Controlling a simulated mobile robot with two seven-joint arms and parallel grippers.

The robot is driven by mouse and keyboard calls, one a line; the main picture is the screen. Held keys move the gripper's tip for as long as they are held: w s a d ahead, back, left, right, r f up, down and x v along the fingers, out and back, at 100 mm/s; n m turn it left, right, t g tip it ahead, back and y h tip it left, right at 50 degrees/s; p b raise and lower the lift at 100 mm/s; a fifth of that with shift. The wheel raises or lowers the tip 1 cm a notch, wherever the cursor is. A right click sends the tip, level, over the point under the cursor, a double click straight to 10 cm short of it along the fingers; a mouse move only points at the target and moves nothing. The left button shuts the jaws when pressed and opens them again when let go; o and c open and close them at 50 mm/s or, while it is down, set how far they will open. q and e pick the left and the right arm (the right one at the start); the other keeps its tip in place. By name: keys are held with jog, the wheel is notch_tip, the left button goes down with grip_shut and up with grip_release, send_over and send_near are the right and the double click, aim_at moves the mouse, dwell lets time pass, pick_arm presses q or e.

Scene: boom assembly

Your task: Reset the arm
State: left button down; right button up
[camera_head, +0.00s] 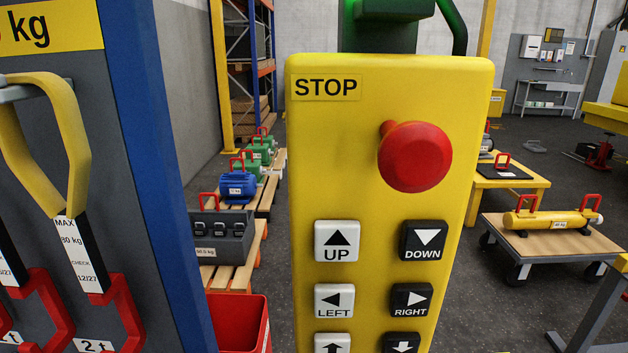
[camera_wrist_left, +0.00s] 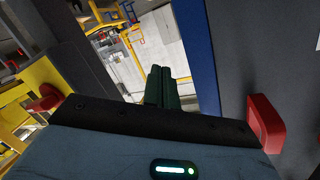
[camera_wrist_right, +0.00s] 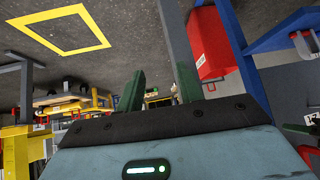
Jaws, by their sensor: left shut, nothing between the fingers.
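My left gripper (camera_wrist_left: 162,86) shows in the left wrist view with its two dark green fingers together and nothing between them. A blue post and a grey panel stand to its right. My right gripper (camera_wrist_right: 158,90) shows in the right wrist view with its green fingers apart and nothing seen between them. Neither gripper can be made out for certain in the head view. There a yellow control pendant (camera_head: 380,195) hangs upright close in front, with a red stop button (camera_head: 415,157) and several black and white direction buttons. Its lower end is cut off.
A grey rack panel with a blue post (camera_head: 150,150) and hanging slings stands close on the left. A red bin (camera_head: 240,322) is below. Pallets with weights (camera_head: 237,187) stand behind, and a cart with a yellow cylinder (camera_head: 550,219) is at right. Open floor lies between.

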pick_arm(q)
jog(key=s+f+n+g, duration=0.3)
jog(key=s+f, duration=0.4)
jog(key=s, duration=0.3)
jog(key=s+f+n+g+y+p, duration=0.1)
jog(key=s+f+n+g, duration=0.3)
jog(key=s+f, duration=0.4)
jog(key=s, duration=0.3)
jog(key=shift+a+y, duration=0.25)
jog(key=shift+y, duration=0.05)
pick_arm(e)
jog(key=shift+w+r, duration=0.65)
jog(key=shift+r, duration=0.25)
jog(key=shift+c, duration=0.3)
